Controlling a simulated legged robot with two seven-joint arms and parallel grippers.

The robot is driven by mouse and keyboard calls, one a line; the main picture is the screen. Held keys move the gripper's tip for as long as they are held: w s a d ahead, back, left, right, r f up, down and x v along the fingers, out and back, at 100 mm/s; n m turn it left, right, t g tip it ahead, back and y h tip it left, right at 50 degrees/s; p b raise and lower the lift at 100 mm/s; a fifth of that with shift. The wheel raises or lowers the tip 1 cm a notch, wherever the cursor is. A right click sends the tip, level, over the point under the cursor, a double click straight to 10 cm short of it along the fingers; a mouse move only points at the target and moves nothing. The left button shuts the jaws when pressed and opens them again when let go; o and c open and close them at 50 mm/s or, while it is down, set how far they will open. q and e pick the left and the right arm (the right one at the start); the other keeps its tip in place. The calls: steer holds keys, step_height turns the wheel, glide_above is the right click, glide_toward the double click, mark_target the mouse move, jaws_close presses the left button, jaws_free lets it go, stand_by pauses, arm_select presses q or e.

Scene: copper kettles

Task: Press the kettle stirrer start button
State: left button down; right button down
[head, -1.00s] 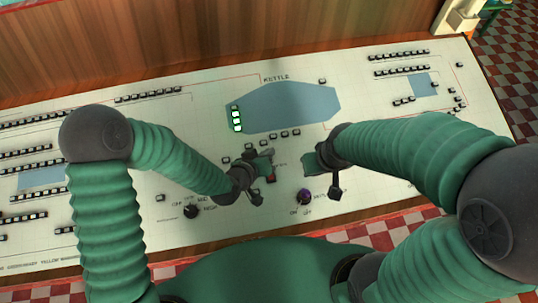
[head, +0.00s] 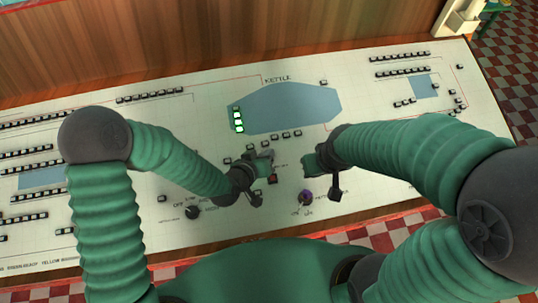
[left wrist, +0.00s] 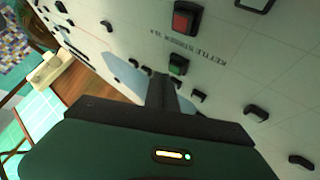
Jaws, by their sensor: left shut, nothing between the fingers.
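The control panel carries a green button (left wrist: 178,65) and a red button (left wrist: 185,20) in the left wrist view. A label reading KETTLE STIRRER (left wrist: 193,40) is printed between them. The red button also shows in the head view (head: 273,179), beside my left gripper (head: 265,158). In the left wrist view my left gripper (left wrist: 162,78) is shut and empty, its fingertips close to the green button. I cannot tell if they touch it. In the head view I cannot make out the green button. My right gripper (head: 310,160) hovers over the panel; its jaws are unclear.
The pale panel (head: 390,130) is covered with rows of small dark buttons. A blue kettle shape (head: 290,105) with lit green indicators (head: 238,120) lies above the grippers. A purple knob (head: 306,197) and a dark knob (head: 192,212) sit nearer me. A wooden wall (head: 200,40) stands behind.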

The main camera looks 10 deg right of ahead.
arm_select(q)
steer(key=shift+a, duration=0.3)
arm_select(e)
steer(key=shift+a, duration=0.35)
arm_select(q)
steer(key=shift+d, duration=0.3)
arm_select(e)
steer(key=shift+d, duration=0.3)
arm_select(q)
steer(key=shift+a+f+b, duration=0.15)
steer(key=shift+f+b, duration=0.15)
steer(key=shift+a, duration=0.15)
arm_select(e)
steer(key=shift+a+f, duration=0.2)
steer(key=shift+f, duration=0.05)
arm_select(q)
steer(key=shift+w+f+b, duration=0.1)
steer(key=shift+f+b, duration=0.2)
steer(key=shift+f, duration=0.1)
arm_select(e)
steer(key=shift+f, duration=0.35)
arm_select(q)
steer(key=shift+r, duration=0.1)
arm_select(e)
steer(key=shift+r, duration=0.1)
arm_select(q)
steer(key=shift+r+p, duration=0.65)
steer(key=shift+r, duration=0.05)
arm_select(e)
steer(key=shift+r, duration=0.6)
